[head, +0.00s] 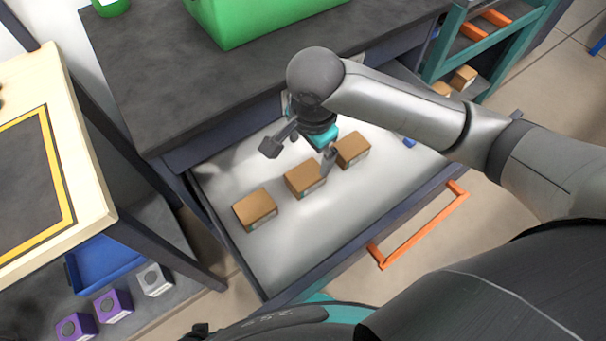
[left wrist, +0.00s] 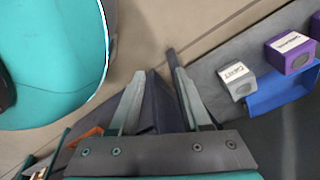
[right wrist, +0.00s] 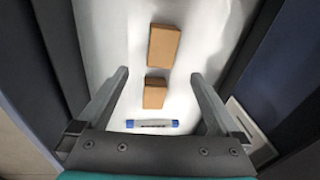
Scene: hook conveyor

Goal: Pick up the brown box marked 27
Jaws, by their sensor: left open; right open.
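Three brown boxes lie in a row in an open drawer (head: 285,250) in the head view: one near the left (head: 255,208), one in the middle (head: 303,179) and one further right (head: 352,149). No number 27 is legible on them. My right gripper (head: 300,153) is open and empty above the drawer, partly overlapping the middle and right boxes in the picture. Between its fingers the right wrist view shows one brown box (right wrist: 155,92), with another (right wrist: 163,47) beyond it. My left gripper (left wrist: 160,74) is open and empty, away from the drawer.
A blue-and-white marker (right wrist: 152,124) lies in the drawer. An orange handle (head: 418,228) is on its front. A green bin (head: 250,22) stands on the grey worktop (head: 150,70). At left are purple boxes (head: 113,306), a grey box (head: 153,279) and a blue tray (head: 103,262).

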